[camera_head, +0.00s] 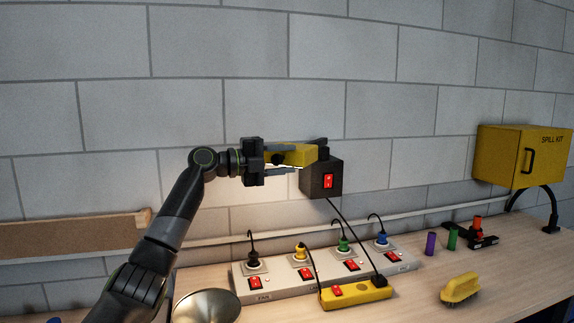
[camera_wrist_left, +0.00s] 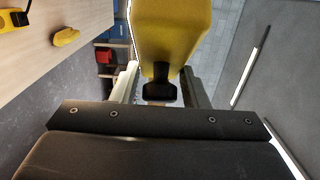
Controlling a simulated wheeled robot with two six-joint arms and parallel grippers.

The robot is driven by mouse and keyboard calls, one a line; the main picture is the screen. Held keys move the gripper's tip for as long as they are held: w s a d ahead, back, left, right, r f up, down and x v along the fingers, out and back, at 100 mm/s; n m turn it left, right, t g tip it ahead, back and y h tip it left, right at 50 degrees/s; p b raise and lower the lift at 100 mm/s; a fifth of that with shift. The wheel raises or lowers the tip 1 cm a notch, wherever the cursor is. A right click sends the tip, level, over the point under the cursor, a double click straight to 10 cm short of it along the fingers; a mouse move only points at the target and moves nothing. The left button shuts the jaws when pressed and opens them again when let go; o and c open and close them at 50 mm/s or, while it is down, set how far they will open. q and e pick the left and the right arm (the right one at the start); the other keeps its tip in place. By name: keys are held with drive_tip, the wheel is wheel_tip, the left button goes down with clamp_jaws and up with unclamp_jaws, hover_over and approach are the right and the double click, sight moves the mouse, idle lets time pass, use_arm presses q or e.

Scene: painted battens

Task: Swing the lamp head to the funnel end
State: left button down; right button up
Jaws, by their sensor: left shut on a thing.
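A yellow lamp head (camera_head: 290,154) sits in front of the wall, and bright light falls on the wall below it. My left gripper (camera_head: 278,160) comes in from the left and is shut on it. In the left wrist view the yellow lamp head (camera_wrist_left: 170,35) tapers to a black grip (camera_wrist_left: 158,89) between my two fingers. A round metallic shape (camera_head: 207,306) at the bottom left may be the funnel; the frame cuts it off. My right gripper is not in view.
A dark box with a red switch (camera_head: 322,180) is right of my left gripper. Grey power strips with plugs (camera_head: 240,284), a yellow strip (camera_head: 355,294), a yellow brush (camera_head: 460,288) and small cylinders (camera_head: 430,244) stand on the bench. A yellow spill kit box (camera_head: 500,160) is at right.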

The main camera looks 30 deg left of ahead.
use_arm(q)
drive_tip(key=shift+f, duration=0.15)
drive_tip(key=c, duration=1.1)
unclamp_jaws()
drive_tip(key=shift+c, duration=0.2)
drive_tip(key=shift+w+d, duration=0.1)
drive_tip(key=shift+s+a, duration=0.35)
drive_tip(key=shift+a, duration=0.05)
drive_tip(key=b+v, duration=0.7)
drive_tip(key=v, duration=0.9)
drive_tip(key=shift+s+b, duration=0.2)
drive_tip(key=shift+b, duration=0.2)
drive_tip(key=shift+a, duration=0.1)
